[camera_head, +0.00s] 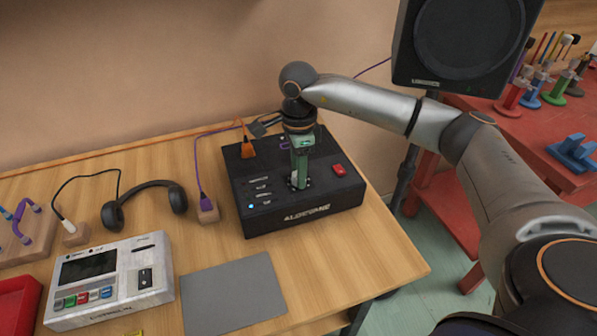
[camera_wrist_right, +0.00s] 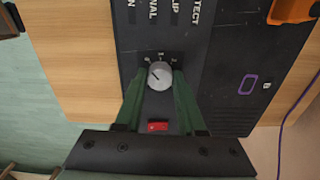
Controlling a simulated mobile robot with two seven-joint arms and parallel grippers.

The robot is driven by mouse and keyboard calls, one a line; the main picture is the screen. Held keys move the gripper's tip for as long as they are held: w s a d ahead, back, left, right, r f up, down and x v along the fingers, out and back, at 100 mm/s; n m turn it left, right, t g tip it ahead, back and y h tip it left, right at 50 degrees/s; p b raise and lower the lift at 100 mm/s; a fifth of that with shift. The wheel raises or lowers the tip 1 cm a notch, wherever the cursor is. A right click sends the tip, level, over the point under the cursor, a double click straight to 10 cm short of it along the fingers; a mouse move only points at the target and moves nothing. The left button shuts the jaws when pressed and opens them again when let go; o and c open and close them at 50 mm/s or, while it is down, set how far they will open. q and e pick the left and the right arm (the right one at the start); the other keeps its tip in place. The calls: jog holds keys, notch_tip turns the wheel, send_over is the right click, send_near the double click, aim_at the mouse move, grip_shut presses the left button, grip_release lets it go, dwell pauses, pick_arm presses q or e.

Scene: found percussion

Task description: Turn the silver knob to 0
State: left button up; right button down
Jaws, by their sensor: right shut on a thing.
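The silver knob (camera_wrist_right: 159,75) shows in the right wrist view on the top of a black box (camera_head: 265,215). It is round with a dark pointer line, and small numbers are printed around it. My right gripper (camera_head: 299,183) points down at the box top in the head view and hides most of the knob there. In the right wrist view its green fingers (camera_wrist_right: 158,88) stand on either side of the knob, shut on it. I cannot read exactly which number the pointer meets. My left gripper is not in view.
A red button (camera_head: 339,170) sits on the box, right of my gripper; an orange plug (camera_head: 247,149) stands at its back left. Headphones (camera_head: 145,203), a grey device (camera_head: 110,283) and a grey mat (camera_head: 234,294) lie to the left. A speaker (camera_head: 464,45) stands behind my right arm.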

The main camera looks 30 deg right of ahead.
jog(key=shift+n, duration=0.4)
jog(key=c, duration=0.5)
grip_release()
jog(key=shift+r, duration=0.15)
notch_tip(320, 180, up, 12)
jog(key=shift+r, duration=0.15)
dwell(0.5)
